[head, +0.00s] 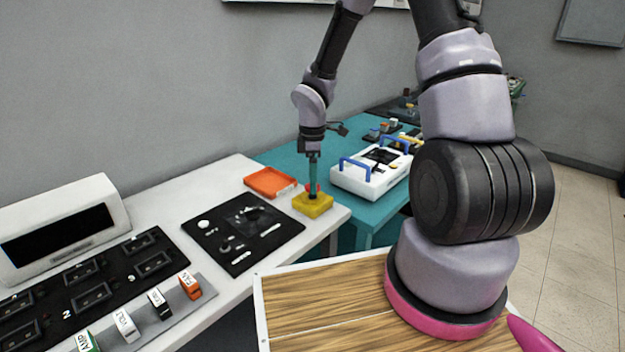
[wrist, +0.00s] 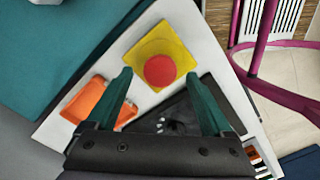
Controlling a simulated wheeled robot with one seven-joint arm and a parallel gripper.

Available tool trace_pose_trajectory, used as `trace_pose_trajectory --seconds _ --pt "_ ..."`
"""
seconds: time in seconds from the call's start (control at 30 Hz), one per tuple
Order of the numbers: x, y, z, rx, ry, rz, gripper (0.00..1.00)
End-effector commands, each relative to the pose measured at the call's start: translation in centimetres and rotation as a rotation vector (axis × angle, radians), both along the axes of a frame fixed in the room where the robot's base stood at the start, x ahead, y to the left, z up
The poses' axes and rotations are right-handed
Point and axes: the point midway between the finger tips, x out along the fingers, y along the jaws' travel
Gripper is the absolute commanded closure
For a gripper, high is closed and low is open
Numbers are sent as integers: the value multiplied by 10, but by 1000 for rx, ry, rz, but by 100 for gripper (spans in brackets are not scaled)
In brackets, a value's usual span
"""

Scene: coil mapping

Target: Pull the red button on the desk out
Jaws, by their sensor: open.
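The red button (wrist: 160,71) sits on a yellow square box (wrist: 146,45) near the corner of the white desk. In the head view the yellow box (head: 313,208) shows at the desk's right end, with a bit of the red button (head: 311,187) beside my gripper's fingers. My gripper (head: 313,180) points down over the box. In the wrist view my gripper's teal fingers (wrist: 163,100) are spread wide and empty, with the button ahead between their tips. I cannot tell how far the tips are from the button.
An orange tray (head: 270,182) and a black panel (head: 243,230) lie close to the yellow box on the white desk (head: 165,200). A white case with blue handles (head: 370,172) stands on the teal table behind. Switch panels fill the desk's left.

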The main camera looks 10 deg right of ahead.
Motion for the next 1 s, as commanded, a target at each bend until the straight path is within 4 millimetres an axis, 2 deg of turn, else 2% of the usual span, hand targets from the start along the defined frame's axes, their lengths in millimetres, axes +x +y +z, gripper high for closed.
trace_pose_trajectory --seconds 0.3,0.5,0.63,1.0 --pt "1 0 61 1 -6 -2 15" --pt "1 0 91 0 -4 0 15" --pt "1 0 100 -1 -3 1 15" --pt "0 -1 103 -2 -5 -6 15"
